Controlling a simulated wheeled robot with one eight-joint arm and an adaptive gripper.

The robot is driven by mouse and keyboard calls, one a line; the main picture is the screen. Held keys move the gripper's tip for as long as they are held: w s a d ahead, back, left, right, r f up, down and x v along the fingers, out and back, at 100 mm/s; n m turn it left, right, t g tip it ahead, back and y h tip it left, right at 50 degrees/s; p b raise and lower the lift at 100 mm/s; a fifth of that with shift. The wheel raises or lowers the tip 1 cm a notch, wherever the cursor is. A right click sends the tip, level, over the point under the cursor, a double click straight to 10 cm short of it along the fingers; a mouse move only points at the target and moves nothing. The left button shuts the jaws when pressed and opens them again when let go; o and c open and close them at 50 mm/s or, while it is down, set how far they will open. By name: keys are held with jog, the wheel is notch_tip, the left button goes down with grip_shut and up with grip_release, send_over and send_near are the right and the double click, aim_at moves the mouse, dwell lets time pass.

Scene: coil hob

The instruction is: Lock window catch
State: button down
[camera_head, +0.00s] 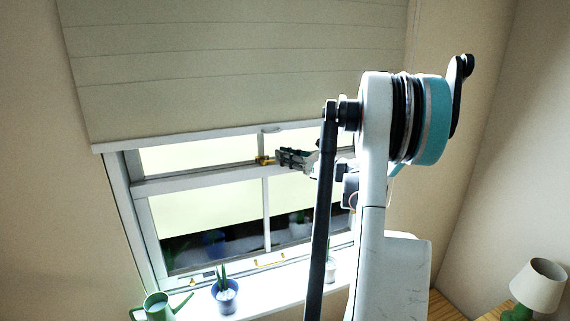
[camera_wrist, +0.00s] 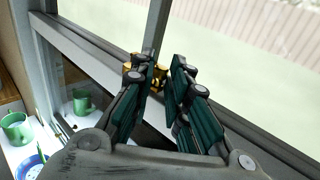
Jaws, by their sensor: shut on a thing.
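The brass window catch (camera_head: 264,160) sits on the meeting rail of the white window (camera_head: 200,180), near the middle upright bar. In the wrist view, brass parts of the catch (camera_wrist: 157,76) show at my fingertips, partly hidden behind the left finger. My gripper (camera_head: 284,157) reaches the catch from the right. In the wrist view my gripper (camera_wrist: 170,66) has its teal-padded fingers either side of a narrow gap, shut on the catch. The fingers hide part of the catch, so I cannot tell exactly how its lever is turned.
A pale blind (camera_head: 240,60) hangs over the window's upper part. A green watering can (camera_head: 158,308) and a blue pot with a plant (camera_head: 226,295) stand on the sill at the lower left. A brass handle (camera_head: 270,262) is low on the window. A lamp (camera_head: 540,286) stands far right.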

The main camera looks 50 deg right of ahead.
jog(key=shift+w+d+n+g+y+b, duration=0.2)
jog(key=shift+n+y, duration=0.2)
jog(key=shift+y, duration=0.2)
jog(key=shift+w+d+n+g+y+b, duration=0.1)
jog(key=shift+d+n+y+b, duration=0.1)
jog(key=shift+n+y, duration=0.3)
jog(key=c, duration=1.6)
grip_release()
jog(key=shift+w, duration=0.2)
jog(key=shift+s, duration=0.1)
jog(key=shift+s, duration=0.1)
jog(key=v, duration=1.1)
jog(key=shift+s+d, duration=0.15)
jog(key=shift+s, duration=0.15)
